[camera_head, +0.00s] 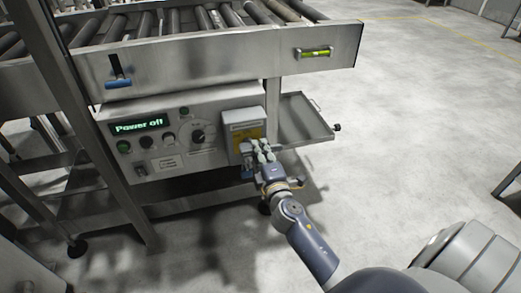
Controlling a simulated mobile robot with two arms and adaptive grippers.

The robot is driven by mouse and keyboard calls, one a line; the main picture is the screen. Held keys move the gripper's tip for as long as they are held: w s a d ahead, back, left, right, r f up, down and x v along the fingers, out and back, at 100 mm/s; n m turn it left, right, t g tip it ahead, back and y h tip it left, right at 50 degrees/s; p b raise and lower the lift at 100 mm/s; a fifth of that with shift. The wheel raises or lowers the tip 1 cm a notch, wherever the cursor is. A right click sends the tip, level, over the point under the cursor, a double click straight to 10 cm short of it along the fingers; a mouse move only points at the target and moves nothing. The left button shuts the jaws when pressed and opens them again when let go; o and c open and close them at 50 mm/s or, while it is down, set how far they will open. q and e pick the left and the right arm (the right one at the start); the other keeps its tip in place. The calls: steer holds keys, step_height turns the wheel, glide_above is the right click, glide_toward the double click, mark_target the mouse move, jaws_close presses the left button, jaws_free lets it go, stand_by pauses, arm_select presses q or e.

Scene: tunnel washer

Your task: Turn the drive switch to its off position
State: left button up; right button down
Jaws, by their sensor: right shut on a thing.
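A control panel (180,160) sits under the roller conveyor, and its green display (139,126) reads "Power off". A black rotary knob (198,135) with a round dial is on the panel. To its right is a grey box (240,115) with a yellow plate (246,133) on its front. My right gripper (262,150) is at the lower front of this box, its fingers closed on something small. The fingers hide what they hold, so I cannot tell if it is the drive switch or how it is turned. My left gripper is not in view.
The roller conveyor (210,58) overhangs the panel, with a blue-handled lever (117,82) and a level vial (314,52) on its side. A small tray (303,125) juts out right of the box.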

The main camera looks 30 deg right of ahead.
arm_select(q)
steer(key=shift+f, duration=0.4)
arm_select(e)
steer(key=shift+r+n, duration=0.15)
steer(key=shift+n, duration=0.15)
steer(key=c, duration=1.4)
jaws_free()
steer(key=shift+c, duration=0.2)
steer(key=shift+s+a, duration=0.1)
steer(key=shift+s, duration=0.15)
steer(key=v, duration=1.1)
steer(key=shift+s, duration=0.2)
